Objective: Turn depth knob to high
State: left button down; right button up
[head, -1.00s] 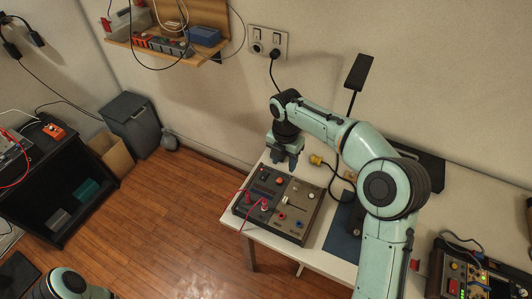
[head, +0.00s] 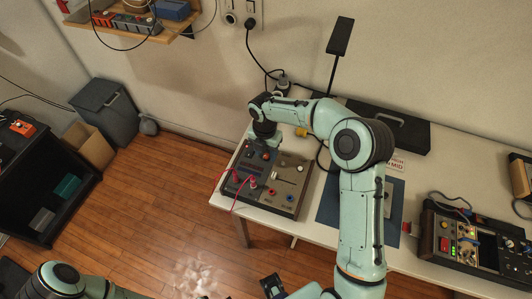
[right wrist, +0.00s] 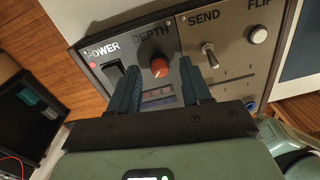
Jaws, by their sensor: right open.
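The depth knob (right wrist: 160,67) is a round orange-red knob under the "DEPTH" label on the brown-grey control box (head: 287,203). In the right wrist view it shows between the fingertips of my right gripper (right wrist: 159,72), which is open. The left finger is near the black power switch, the right finger near the send toggle. I cannot tell whether the fingers touch the panel or how high they are above it. In the head view my right gripper (head: 266,142) points down over the box's far left part, its fingertips mostly hidden. The knob's pointer direction is unclear.
Red leads (head: 236,184) plug into the box's near left side. A send toggle (right wrist: 209,54) and white flip button (right wrist: 258,34) sit right of the knob. A blue mat (head: 329,207) and another instrument box (head: 461,243) lie to the right on the white table.

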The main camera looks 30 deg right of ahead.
jog(key=shift+f, duration=0.5)
grip_shut()
